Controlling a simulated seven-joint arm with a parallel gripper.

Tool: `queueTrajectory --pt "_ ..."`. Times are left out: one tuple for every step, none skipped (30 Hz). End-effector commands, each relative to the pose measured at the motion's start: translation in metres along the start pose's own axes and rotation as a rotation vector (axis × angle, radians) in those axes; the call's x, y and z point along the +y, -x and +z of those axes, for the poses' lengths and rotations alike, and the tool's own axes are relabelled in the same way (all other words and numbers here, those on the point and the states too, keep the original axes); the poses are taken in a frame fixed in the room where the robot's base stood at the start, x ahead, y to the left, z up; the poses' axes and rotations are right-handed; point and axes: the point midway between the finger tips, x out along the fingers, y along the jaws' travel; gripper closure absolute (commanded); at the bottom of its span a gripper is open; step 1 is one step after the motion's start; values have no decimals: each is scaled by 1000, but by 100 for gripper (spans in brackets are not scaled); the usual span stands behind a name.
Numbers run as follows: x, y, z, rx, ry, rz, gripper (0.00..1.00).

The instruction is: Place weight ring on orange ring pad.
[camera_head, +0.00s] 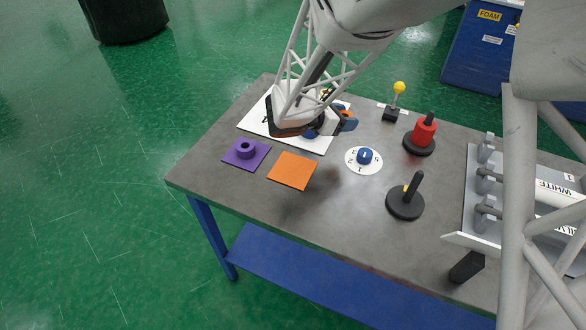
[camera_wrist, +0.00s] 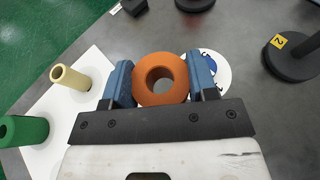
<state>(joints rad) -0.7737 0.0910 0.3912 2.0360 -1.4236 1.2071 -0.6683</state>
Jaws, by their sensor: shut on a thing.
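The weight ring is a thick orange ring (camera_wrist: 161,60) with a round hole, seen in the wrist view. My gripper (camera_wrist: 160,82) is shut on it, with one blue finger on each side. In the head view my gripper (camera_head: 335,122) is over the table near the edge of the white board, and the ring is mostly hidden there. The orange ring pad (camera_head: 293,170) is a flat orange square on the table, bare on top, below and left of my gripper. A purple pad (camera_head: 258,159) left of it bears a purple ring (camera_head: 246,149).
The grey table (camera_head: 340,224) carries a white dial with a blue knob (camera_head: 364,156), a black peg stand (camera_head: 405,203), a red weight on a stand (camera_head: 424,133) and a yellow-ball joystick (camera_head: 399,88). The wrist view shows a tan peg (camera_wrist: 72,80) and green cylinder (camera_wrist: 25,130).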

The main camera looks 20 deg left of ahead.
Motion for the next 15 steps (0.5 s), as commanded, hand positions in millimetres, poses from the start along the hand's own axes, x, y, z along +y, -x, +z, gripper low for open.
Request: queueTrajectory --pt "1 10 -8 1 9 21 75" --pt "2 16 -12 1 13 34 75" --pt "2 23 -18 1 20 49 75" --pt "2 28 -22 2 25 61 75" --pt "2 34 -26 2 30 74 75" --pt "2 40 -32 3 37 89 75" --pt "2 46 -36 4 42 100 75" --pt "2 51 -40 4 46 112 75" --pt "2 58 -46 5 51 127 75" --pt "2 63 -50 5 56 139 75" --pt "2 69 -54 6 61 151 75" --pt "1 75 -59 6 68 167 75" --pt "1 80 -63 7 73 178 75" --pt "0 85 -67 7 77 189 75" --pt "-1 91 -72 9 83 202 75"
